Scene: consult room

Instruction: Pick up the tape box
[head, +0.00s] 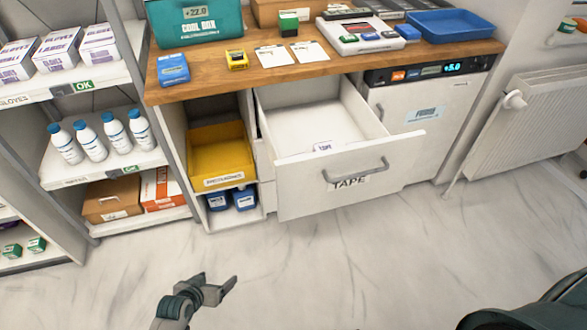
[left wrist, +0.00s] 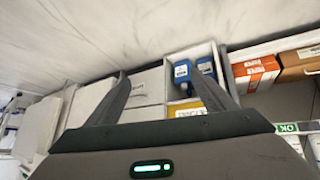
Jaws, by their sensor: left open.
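A drawer (head: 293,165) labelled TAPE stands pulled open under the wooden counter. A small white item with a dark printed label (head: 323,147) shows inside it, behind the front panel; its lower part is hidden, and I cannot tell for sure that it is the tape box. My left gripper (head: 219,281) is open and empty, over the floor in front of the cabinet, well short of the drawer. In the left wrist view its two fingers (left wrist: 165,90) are spread, with the cabinet beyond, seen upside down. My right gripper is not in view.
The counter (head: 330,57) holds a teal cool box (head: 195,22), cards, small boxes and a blue tray (head: 450,25). A yellow bin (head: 221,155) sits left of the drawer. Shelves with bottles (head: 91,142) stand at the left, a radiator (head: 530,115) at the right. The floor between is clear.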

